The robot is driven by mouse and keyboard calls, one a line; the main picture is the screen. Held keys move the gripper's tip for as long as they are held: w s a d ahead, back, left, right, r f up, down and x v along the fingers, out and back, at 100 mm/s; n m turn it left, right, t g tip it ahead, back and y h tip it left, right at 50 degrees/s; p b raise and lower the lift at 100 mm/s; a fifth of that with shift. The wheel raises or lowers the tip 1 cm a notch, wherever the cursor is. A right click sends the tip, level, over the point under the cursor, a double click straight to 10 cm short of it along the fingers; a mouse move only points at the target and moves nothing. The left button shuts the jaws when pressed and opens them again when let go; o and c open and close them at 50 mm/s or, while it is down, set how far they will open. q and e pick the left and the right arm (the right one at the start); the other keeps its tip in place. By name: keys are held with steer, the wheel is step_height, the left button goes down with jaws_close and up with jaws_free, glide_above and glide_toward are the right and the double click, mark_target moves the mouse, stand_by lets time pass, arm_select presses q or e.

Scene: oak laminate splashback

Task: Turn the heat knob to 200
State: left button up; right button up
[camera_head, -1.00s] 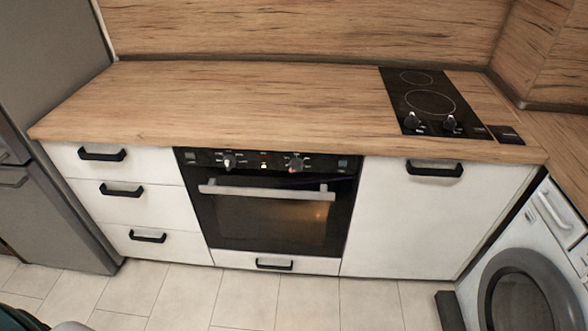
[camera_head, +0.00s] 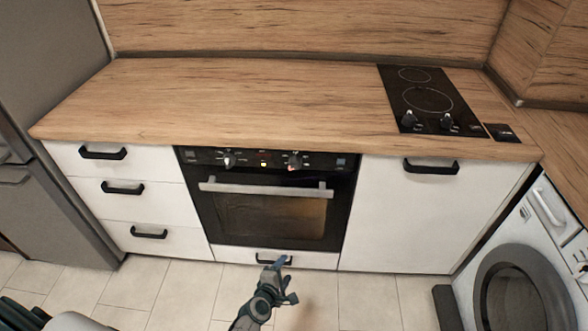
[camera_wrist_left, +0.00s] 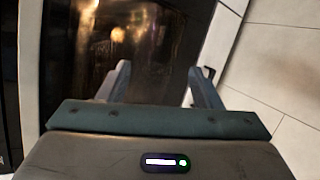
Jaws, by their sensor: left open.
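My left gripper (camera_head: 281,268) is in front of the drawer below the oven, well below the knobs. In the left wrist view my left gripper (camera_wrist_left: 160,78) is open and empty, with its fingers apart before the dark oven glass. My right gripper is not in view.
The oven door handle (camera_head: 266,190) juts out below the knobs. The drawer handle (camera_head: 273,262) is close to my left gripper. A hob (camera_head: 428,100) with its own knobs lies on the clear worktop (camera_head: 240,95). A washing machine (camera_head: 525,270) stands at the right.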

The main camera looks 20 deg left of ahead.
arm_select(q)
steer(key=w+r+n+t+y, duration=0.1)
steer(key=w+r+n+t, duration=0.1)
steer(key=w+r+n, duration=0.4)
steer(key=w+r+n+t+y, duration=0.1)
steer(key=r+n, duration=0.2)
steer(key=r, duration=0.5)
steer(key=n+t+y+p, duration=0.1)
steer(key=n+t+y, duration=0.15)
steer(key=n, duration=0.75)
glide_toward(294, 168)
steer(key=shift+g, duration=0.45)
steer(key=w, duration=0.3)
steer(key=w+a, duration=0.1)
steer(key=w, duration=0.6)
steer(key=shift+a+r+b, duration=0.3)
steer(key=shift+r+b, duration=0.1)
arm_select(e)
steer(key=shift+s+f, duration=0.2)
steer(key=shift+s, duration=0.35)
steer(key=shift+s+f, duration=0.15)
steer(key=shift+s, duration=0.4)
arm_select(q)
steer(key=shift+s, duration=0.1)
steer(key=c, duration=1)
